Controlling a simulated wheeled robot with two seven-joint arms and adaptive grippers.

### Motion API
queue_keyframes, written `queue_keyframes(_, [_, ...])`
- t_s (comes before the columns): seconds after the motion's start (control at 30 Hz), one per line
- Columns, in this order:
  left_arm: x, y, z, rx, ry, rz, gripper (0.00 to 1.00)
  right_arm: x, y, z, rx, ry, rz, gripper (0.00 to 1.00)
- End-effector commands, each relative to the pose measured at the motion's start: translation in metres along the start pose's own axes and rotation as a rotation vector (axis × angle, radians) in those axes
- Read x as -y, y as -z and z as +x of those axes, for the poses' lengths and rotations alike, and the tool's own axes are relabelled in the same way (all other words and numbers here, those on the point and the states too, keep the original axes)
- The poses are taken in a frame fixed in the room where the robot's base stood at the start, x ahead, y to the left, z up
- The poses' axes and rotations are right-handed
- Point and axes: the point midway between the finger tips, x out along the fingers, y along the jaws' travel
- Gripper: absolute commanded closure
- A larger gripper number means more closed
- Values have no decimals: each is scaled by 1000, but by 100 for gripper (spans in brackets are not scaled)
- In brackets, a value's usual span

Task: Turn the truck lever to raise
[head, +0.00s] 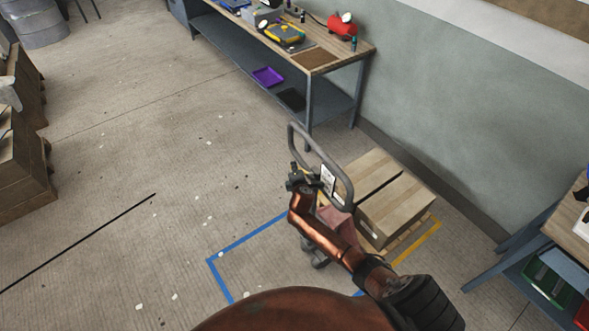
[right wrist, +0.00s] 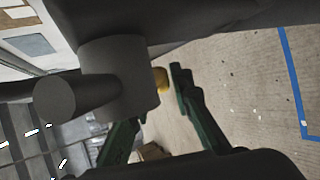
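The pallet truck's grey loop handle (head: 345,180) stands up in the middle of the head view, with a white label on it. My right gripper (head: 300,181) is right beside the handle's lower left side. In the right wrist view the right gripper (right wrist: 157,95) has its two dark green fingers apart. A grey cylindrical hub (right wrist: 115,75) of the truck handle fills the space in front of them. A small yellow-orange piece (right wrist: 161,80), possibly the lever tip, shows between the fingertips; contact cannot be told. My left gripper is out of view.
A cardboard box (head: 395,200) sits on a pallet behind the handle. Blue tape (head: 232,250) and yellow tape (head: 415,243) mark the floor there. A workbench (head: 340,52) stands along the wall. Stacked boxes (head: 20,165) stand at the left. The floor between is open.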

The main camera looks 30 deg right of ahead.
Motion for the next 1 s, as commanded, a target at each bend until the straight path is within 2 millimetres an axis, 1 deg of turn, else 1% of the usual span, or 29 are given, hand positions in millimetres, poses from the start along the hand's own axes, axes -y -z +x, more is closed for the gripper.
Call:
queue_keyframes(0.03, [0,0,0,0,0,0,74,2,0,0,0,3,0,76])
queue_keyframes(0.2, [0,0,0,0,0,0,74,1,0,0,0,2,1,65])
queue_keyframes(0.47, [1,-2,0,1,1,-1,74,0,0,0,0,0,1,65])
queue_keyframes(0.57, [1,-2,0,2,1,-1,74,0,0,-5,-1,-1,2,65])
queue_keyframes(0.67, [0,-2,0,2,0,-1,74,1,0,-15,-1,0,3,65])
queue_keyframes(0.77, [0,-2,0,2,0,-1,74,1,0,-31,-2,0,2,65])
queue_keyframes(1.0, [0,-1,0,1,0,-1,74,1,1,-79,-2,0,2,65])
